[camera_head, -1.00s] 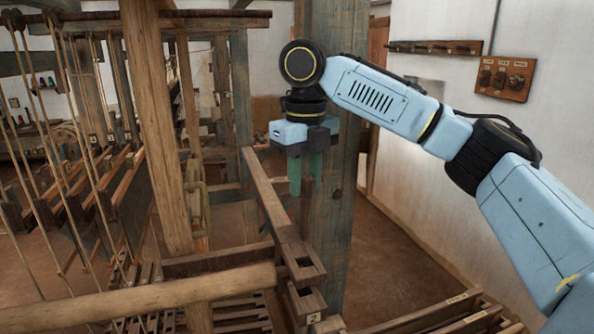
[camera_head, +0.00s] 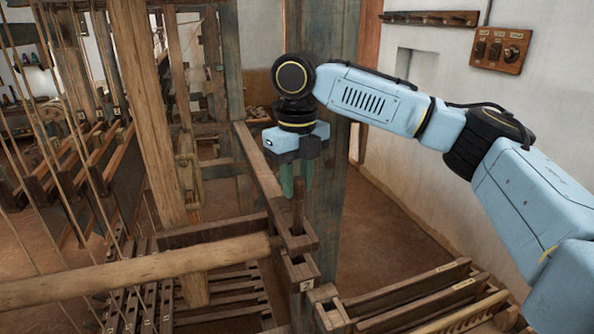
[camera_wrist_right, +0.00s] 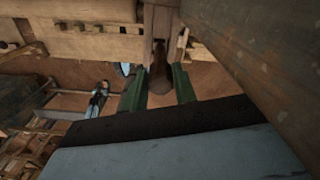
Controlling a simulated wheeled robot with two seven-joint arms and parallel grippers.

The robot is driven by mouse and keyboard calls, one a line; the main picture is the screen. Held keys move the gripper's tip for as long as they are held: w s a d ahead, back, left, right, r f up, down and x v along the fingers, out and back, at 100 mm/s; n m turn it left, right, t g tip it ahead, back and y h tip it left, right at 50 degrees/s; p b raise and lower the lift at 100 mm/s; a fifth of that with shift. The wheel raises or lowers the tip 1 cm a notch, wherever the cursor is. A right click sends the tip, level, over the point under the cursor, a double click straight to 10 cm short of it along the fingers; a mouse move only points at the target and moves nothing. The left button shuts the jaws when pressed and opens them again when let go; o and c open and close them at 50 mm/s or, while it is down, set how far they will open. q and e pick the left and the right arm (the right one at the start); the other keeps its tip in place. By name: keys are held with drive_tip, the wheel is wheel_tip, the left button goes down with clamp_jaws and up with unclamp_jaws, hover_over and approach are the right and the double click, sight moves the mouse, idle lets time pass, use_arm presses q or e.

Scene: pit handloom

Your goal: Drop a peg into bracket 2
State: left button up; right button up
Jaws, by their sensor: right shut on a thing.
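My right gripper (camera_head: 294,183) points down with its green fingers shut on a dark wooden peg (camera_head: 298,212). The peg hangs upright below the fingers, its lower end at the upper square opening of the wooden bracket (camera_head: 306,272) labelled 2. I cannot tell how far the tip is inside the opening. A second square opening shows nearer me on the same bracket. In the right wrist view, the peg (camera_wrist_right: 160,72) stands between the two green fingers (camera_wrist_right: 159,90). My left gripper is not in view.
A long beam (camera_head: 258,172) runs back from the bracket, with a thick post (camera_head: 333,200) close to its right. A round log (camera_head: 140,272) crosses at the front left. Slatted wooden racks (camera_head: 420,295) lie at lower right. Loom cords hang at left.

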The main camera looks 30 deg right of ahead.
sight(297, 235)
wheel_tip(297, 235, down, 2)
drive_tip(key=shift+f, duration=0.1)
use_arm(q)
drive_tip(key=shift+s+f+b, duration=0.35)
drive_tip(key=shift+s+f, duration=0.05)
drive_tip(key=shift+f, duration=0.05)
use_arm(e)
drive_tip(key=shift+f, duration=2.75)
drive_tip(key=o, duration=1)
drive_tip(key=shift+o, duration=0.2)
wheel_tip(297, 235, up, 12)
drive_tip(key=shift+r+b, duration=0.1)
drive_tip(key=shift+b, duration=0.2)
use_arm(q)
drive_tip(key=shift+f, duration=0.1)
use_arm(e)
drive_tip(key=shift+r, duration=0.6)
